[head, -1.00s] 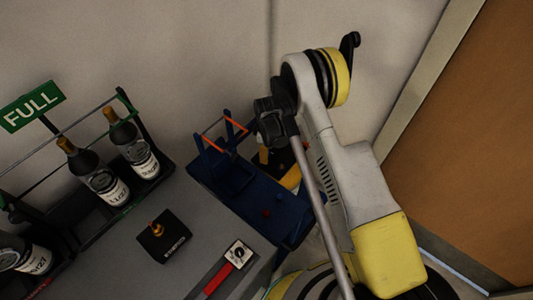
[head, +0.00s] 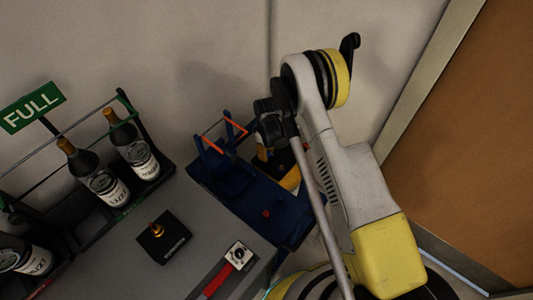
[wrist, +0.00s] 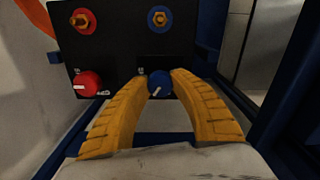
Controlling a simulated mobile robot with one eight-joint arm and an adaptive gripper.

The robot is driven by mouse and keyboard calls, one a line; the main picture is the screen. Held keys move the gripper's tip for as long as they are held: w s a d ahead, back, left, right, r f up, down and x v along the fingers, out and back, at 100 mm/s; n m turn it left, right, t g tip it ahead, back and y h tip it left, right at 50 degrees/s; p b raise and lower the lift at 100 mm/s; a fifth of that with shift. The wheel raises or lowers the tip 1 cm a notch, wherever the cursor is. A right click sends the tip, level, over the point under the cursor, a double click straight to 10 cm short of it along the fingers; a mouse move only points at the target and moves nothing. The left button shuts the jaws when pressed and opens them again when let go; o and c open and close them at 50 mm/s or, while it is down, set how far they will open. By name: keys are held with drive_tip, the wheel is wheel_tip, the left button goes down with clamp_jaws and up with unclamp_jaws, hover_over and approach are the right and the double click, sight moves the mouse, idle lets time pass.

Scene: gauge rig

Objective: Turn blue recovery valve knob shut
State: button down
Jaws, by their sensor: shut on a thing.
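The blue knob (wrist: 160,83) sits low on a black gauge panel (wrist: 122,50) in the wrist view, with its white pointer line slanting to the lower left. My gripper (wrist: 161,76) has its two yellow fingers on either side of the knob and is shut on it. A red knob (wrist: 87,84) is to the left on the same panel, clear of the fingers. Above are a brass fitting with a red collar (wrist: 83,21) and one with a blue collar (wrist: 159,18). In the head view my arm hides most of the gripper and the panel.
A blue frame with orange bars (head: 236,124) stands beside a grey bench (head: 150,272). A brown door (head: 470,160) is at right.

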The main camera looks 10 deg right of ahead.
sight(267, 153)
drive_tip(key=m, duration=0.5)
drive_tip(key=shift+m, duration=0.3)
drive_tip(key=m, duration=0.5)
drive_tip(key=shift+m, duration=0.4)
drive_tip(key=c, duration=1.1)
unclamp_jaws()
drive_tip(key=shift+o, duration=0.2)
wheel_tip(267, 153, up, 12)
